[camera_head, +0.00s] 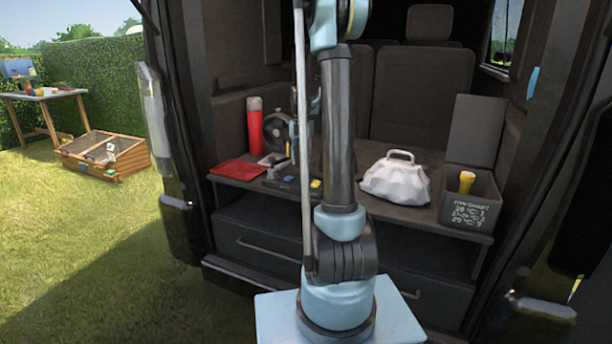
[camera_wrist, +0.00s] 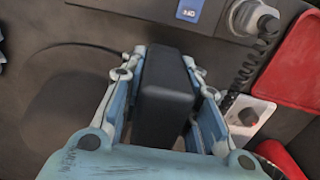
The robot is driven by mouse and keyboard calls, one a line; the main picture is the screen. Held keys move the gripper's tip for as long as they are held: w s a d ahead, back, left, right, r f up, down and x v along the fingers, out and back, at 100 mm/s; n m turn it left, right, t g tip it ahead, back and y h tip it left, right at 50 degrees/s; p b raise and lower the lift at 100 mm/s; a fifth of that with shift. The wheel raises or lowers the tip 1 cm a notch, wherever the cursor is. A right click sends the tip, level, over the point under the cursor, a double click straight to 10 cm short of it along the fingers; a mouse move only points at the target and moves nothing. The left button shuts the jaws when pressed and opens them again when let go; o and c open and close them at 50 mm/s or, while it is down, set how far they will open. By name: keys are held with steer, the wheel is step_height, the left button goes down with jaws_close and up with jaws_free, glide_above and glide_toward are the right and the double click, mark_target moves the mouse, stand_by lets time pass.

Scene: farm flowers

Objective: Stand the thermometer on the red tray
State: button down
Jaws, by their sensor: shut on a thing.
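In the wrist view my gripper (camera_wrist: 164,57) is shut on a dark, upright block, apparently the thermometer (camera_wrist: 165,92). Its face and markings are not visible. The flat red tray (camera_head: 237,170) lies at the left end of the van's shelf in the head view. It also shows at the right edge of the wrist view (camera_wrist: 298,62), apart from my gripper and the held block. In the head view my arm hides most of the gripper and the held block.
A red bottle (camera_head: 254,126) stands behind the tray. A device with a coiled cord (camera_wrist: 248,18) lies near the tray in the wrist view. A crumpled white bag (camera_head: 396,180) and an open dark box (camera_head: 470,205) stand on the shelf's right side.

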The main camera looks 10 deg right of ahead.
steer(key=shift+f, duration=3.1)
steer(key=c, duration=1.2)
jaws_free()
